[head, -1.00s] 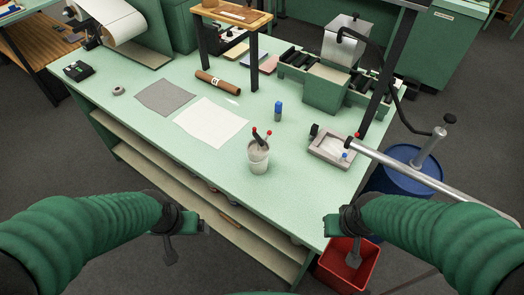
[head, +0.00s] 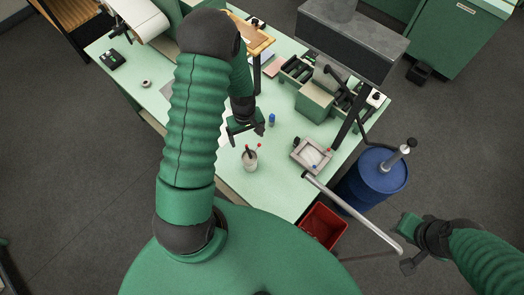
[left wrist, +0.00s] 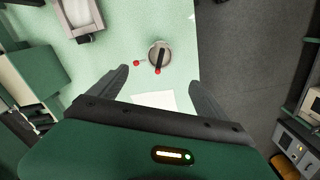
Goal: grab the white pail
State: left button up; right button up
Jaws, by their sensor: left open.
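My left gripper (head: 247,135) is open and empty, above the table and just behind the pail in the head view. Its two spread fingers (left wrist: 158,76) show in the left wrist view, apart from the pail. My right gripper (head: 408,245) hangs off the table at the right; its jaw opening is not clear.
A blue bottle (head: 271,120) and a grey tray (head: 312,154) stand near the pail. A metal bar (head: 350,210) runs past the table's right edge. A red bin (head: 323,226) and a blue drum (head: 372,178) stand on the floor. A dark hood (head: 355,42) overhangs the back.

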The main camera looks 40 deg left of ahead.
aim_at(249, 151)
pick_arm(q)
jog(key=f+b, duration=0.3)
jog(key=f, duration=0.2)
jog(key=f+b, duration=0.3)
jog(key=f, duration=0.1)
jog(key=shift+s+a+f, duration=0.15)
jog(key=shift+s+f, duration=0.05)
jog(key=shift+f, duration=0.2)
jog(key=shift+w+d+f+b, duration=0.2)
jog(key=shift+f+b, duration=0.35)
jog(key=shift+f, duration=0.05)
notch_tip(249, 151, down, 4)
jog(key=b, duration=0.3)
jog(key=shift+d+f+b, duration=0.1)
jog(key=shift+b, duration=0.2)
jog(key=shift+f, duration=0.3)
jog(key=shift+w+a+r, duration=0.1)
jog(key=shift+a, duration=0.25)
jog(key=shift+c, duration=0.7)
jog(key=shift+d, duration=0.2)
jog(key=c, duration=1.5)
grip_shut()
jog(key=shift+a, duration=0.1)
